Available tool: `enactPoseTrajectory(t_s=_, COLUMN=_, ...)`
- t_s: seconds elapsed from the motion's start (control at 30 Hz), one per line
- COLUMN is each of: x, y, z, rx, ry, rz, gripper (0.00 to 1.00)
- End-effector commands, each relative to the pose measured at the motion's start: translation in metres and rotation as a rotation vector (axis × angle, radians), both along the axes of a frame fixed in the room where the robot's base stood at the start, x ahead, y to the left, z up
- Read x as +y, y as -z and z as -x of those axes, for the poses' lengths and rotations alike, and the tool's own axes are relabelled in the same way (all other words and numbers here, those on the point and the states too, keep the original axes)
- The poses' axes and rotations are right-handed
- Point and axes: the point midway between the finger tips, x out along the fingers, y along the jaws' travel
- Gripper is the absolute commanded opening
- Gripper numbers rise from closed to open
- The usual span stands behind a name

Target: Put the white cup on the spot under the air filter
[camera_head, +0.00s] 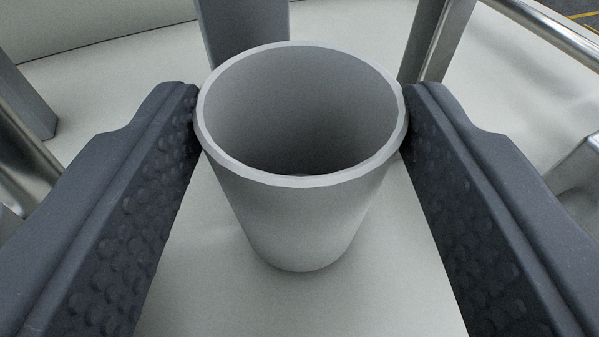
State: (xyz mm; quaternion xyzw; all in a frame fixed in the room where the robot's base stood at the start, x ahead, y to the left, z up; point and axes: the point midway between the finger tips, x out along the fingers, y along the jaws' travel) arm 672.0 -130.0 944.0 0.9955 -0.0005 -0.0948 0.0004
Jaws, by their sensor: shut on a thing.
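The white cup (300,218) stands upright in the middle of the view, its open mouth facing up and towards the camera. It looks empty. My gripper (303,112) has one dark, studded finger on each side of the cup, and both fingertips press on it near the rim. The gripper is shut on the cup. The cup's base is close to the pale surface (205,285); I cannot tell whether it touches. I cannot make out the air filter or the spot under it.
A grey post (243,25) rises right behind the cup, and another grey post (432,40) stands behind it to the right. A grey upright (22,95) is at the far left. A metal rail (550,32) crosses the upper right corner. Pale surface is bare in front of the cup.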

Motion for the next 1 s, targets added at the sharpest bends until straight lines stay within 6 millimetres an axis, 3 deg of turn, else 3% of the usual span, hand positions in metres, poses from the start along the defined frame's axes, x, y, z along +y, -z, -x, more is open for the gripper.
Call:
enactPoseTrajectory(t_s=0.03, x=-0.001, y=0.008, z=0.001, rx=0.011, ry=0.002, rz=-0.002, gripper=0.27)
enactPoseTrajectory(t_s=0.8, x=-0.002, y=0.026, z=0.002, rx=0.025, ry=0.005, rz=0.003, gripper=0.27)
enactPoseTrajectory(t_s=0.83, x=-0.002, y=0.026, z=0.003, rx=0.027, ry=0.004, rz=0.004, gripper=0.55)
enactPoseTrajectory(t_s=0.9, x=-0.003, y=0.028, z=0.003, rx=0.029, ry=0.005, rz=0.005, gripper=0.74)
enactPoseTrajectory(t_s=1.0, x=-0.003, y=0.030, z=0.003, rx=0.032, ry=0.006, rz=0.006, gripper=0.74)
